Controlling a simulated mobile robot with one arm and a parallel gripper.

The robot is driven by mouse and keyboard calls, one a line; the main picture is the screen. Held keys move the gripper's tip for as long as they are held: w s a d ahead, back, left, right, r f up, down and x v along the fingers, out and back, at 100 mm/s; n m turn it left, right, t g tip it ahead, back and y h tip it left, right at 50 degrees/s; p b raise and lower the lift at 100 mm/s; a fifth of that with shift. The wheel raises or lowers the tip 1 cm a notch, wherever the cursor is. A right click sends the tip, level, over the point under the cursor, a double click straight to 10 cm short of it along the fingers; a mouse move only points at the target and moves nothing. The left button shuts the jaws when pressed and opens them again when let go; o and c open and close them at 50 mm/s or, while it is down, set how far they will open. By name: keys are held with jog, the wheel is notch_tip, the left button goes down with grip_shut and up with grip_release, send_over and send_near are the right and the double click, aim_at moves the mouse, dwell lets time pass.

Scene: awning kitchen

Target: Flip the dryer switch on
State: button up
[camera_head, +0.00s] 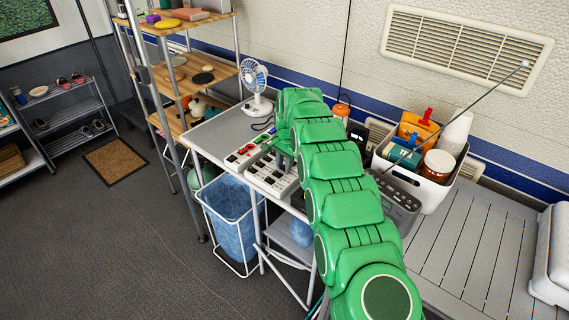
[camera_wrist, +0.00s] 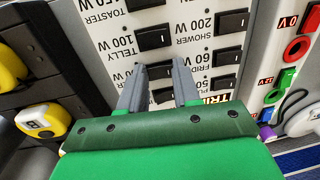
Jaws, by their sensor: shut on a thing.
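A white switch panel (camera_head: 270,180) with rows of black rocker switches lies on the grey counter. In the wrist view the switch panel (camera_wrist: 190,12) appears upside down, with labels such as toaster, telly and shower. No dryer label is readable. My gripper (camera_wrist: 159,70) is down at the panel, its two grey fingers on either side of a black switch (camera_wrist: 157,73) between the telly and fridge labels. The fingers are shut on it; its exact label and position are partly hidden. In the head view my green arm covers much of the gripper.
Beside the switches is a panel with coloured sockets (camera_wrist: 298,48). A small fan (camera_head: 256,85) stands behind; a radio (camera_head: 395,200) and a white bin of items (camera_head: 432,188) are to the right.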

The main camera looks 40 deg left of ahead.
aim_at(283, 168)
jog(key=shift+w+a, duration=0.1)
jog(key=shift+w, duration=0.15)
jog(key=shift+r, duration=0.1)
jog(key=shift+a+h, duration=0.1)
jog(key=shift+h, duration=0.3)
jog(key=shift+s, duration=0.3)
jog(key=o, duration=0.8)
jog(key=shift+r, duration=0.1)
jog(key=shift+r, duration=1.5)
